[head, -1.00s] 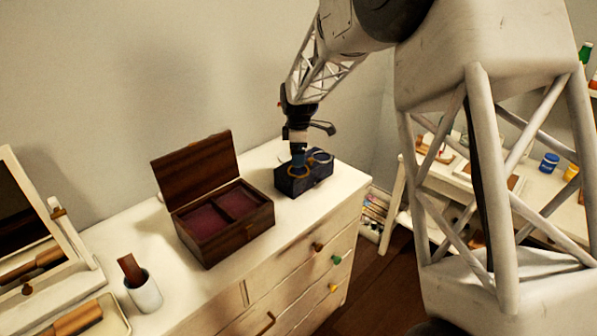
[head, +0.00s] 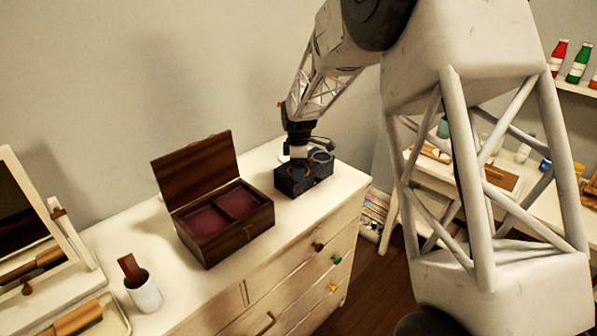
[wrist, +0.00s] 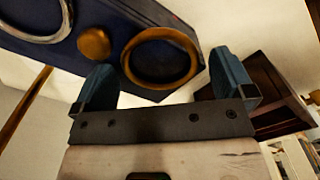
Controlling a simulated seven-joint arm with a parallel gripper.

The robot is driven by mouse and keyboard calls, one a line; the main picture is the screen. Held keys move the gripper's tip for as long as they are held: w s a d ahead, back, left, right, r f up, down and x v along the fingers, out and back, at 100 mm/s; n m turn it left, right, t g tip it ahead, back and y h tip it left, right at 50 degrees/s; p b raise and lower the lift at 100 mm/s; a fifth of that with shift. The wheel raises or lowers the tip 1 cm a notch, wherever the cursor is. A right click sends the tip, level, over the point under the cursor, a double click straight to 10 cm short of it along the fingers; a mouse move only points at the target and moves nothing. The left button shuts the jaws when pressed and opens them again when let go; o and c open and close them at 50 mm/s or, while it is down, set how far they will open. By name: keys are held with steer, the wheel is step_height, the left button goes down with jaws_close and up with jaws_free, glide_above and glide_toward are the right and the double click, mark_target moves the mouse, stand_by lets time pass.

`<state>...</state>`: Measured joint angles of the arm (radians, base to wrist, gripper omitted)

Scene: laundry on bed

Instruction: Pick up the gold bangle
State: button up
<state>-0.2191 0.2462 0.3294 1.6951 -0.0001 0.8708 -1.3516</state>
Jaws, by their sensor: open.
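The gold bangle (wrist: 186,42) lies on top of a dark blue box (head: 303,184), near one end, in the wrist view. In the head view my gripper mostly hides it. My gripper (wrist: 164,82) is open, with its blue fingers on either side of the bangle's near edge in the picture. Nothing is held between them. I cannot tell whether the fingers touch the bangle or the box. In the head view my gripper (head: 298,165) is low over the left part of the box.
A silver ring (wrist: 68,22) and a small round gold piece (wrist: 94,43) share the box top. An open wooden jewelry box (head: 232,238) stands to the left on the white dresser (head: 305,236). A white cup (head: 145,293) and a mirror (head: 28,215) are farther left.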

steer(key=shift+f, duration=0.1)
steer(key=shift+c, duration=0.2)
stand_by(0.5)
steer(key=c, duration=0.8)
steer(key=shift+c, duration=0.2)
steer(key=shift+r, duration=1.6)
steer(key=shift+s+r, duration=0.2)
steer(key=shift+r, duration=0.15)
steer(key=s+d+r, duration=0.1)
steer(key=s+d, duration=0.2)
steer(key=s, duration=1.2)
steer(key=shift+s+d+r, duration=0.15)
steer(key=shift+d, duration=0.05)
